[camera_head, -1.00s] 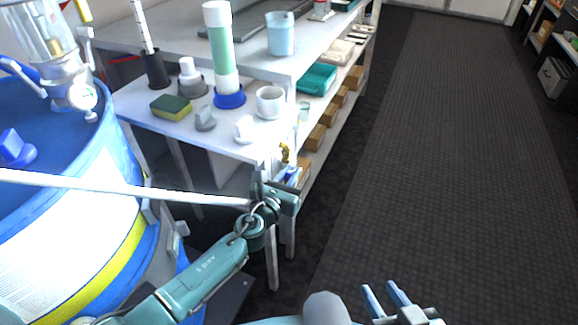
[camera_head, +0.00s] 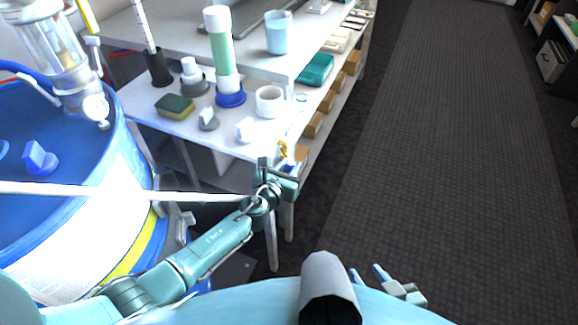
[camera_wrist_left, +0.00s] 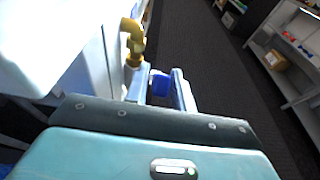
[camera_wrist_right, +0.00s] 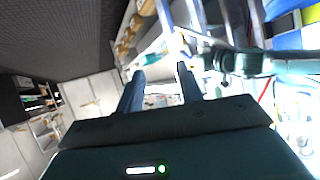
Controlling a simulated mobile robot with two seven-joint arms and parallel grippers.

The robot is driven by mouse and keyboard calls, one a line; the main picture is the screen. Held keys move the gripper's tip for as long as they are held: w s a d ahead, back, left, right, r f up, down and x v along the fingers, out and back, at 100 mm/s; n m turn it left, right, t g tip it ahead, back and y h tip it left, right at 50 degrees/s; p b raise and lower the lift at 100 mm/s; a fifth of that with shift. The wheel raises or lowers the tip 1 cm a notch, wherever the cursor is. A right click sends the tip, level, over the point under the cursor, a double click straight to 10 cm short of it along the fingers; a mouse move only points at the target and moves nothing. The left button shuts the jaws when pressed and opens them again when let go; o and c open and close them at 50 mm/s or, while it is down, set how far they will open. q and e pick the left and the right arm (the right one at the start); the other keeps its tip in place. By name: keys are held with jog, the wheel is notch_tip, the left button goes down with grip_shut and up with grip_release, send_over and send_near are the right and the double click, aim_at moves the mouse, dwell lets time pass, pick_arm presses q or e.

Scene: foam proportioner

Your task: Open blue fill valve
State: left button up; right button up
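The blue fill valve shows in the left wrist view as a blue handle (camera_wrist_left: 160,83) below a brass fitting (camera_wrist_left: 133,42) at the bench's side. My left gripper (camera_wrist_left: 162,80) is open, with the blue handle between its fingers, closer to the left finger. I cannot tell whether either finger touches it. In the head view the brass fitting (camera_head: 283,150) shows just above my left gripper (camera_head: 285,172), which hides most of the blue handle. My right gripper (camera_wrist_right: 160,70) is open and empty, low at the right in the head view (camera_head: 385,278).
A blue drum (camera_head: 75,125) stands at the left, with a white rod (camera_head: 110,190) crossing in front. The white bench (camera_head: 150,115) holds a sponge (camera_head: 175,106), a green-white cylinder (camera_head: 220,50) and cups. Shelves with boxes are below. The dark floor (camera_head: 440,150) at right is clear.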

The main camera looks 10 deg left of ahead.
pick_arm(q)
jog(key=shift+o, duration=1.1)
jog(key=shift+s, duration=0.1)
pick_arm(e)
jog(key=shift+r, duration=0.1)
